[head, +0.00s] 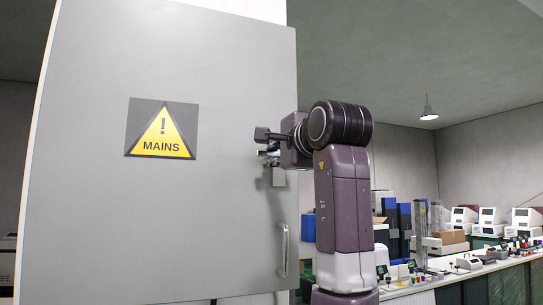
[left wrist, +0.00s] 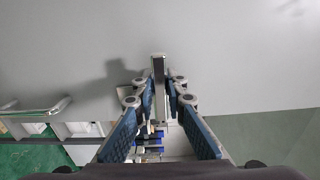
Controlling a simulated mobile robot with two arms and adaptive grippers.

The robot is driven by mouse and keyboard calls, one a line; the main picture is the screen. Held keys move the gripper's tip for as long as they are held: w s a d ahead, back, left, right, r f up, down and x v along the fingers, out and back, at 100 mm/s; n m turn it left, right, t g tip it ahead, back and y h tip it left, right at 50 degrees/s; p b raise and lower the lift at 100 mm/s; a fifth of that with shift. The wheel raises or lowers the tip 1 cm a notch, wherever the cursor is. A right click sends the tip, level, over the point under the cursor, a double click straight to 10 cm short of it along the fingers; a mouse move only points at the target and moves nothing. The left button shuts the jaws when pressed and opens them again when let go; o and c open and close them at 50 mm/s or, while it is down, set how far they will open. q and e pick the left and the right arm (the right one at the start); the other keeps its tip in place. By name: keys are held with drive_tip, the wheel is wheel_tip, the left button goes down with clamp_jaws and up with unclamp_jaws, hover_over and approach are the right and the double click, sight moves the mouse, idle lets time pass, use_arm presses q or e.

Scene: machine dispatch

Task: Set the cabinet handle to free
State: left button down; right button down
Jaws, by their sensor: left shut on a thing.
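The cabinet door (head: 215,230) is a large flat grey panel with a yellow MAINS warning sign (head: 162,135). The cabinet handle (head: 278,178) is a small grey lever near the door's right edge, partly hidden by my gripper in the head view. In the left wrist view the handle (left wrist: 158,68) is an upright metal bar between the fingertips. My left gripper (head: 267,153) is at the door, and its blue-padded fingers (left wrist: 160,95) are shut on the handle. The handle's exact setting is hard to tell. My right gripper is not in view.
A fixed U-shaped pull (head: 284,250) is on the door below the handle; it also shows in the left wrist view (left wrist: 40,110). A long bench (head: 440,280) with white machines and small items stands at the right. A lamp (head: 428,112) hangs above it.

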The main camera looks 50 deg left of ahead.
use_arm(q)
drive_tip(key=c, duration=1.9)
unclamp_jaws()
drive_tip(key=shift+w+d, duration=0.1)
drive_tip(key=shift+c, duration=0.2)
drive_tip(key=v, duration=1.2)
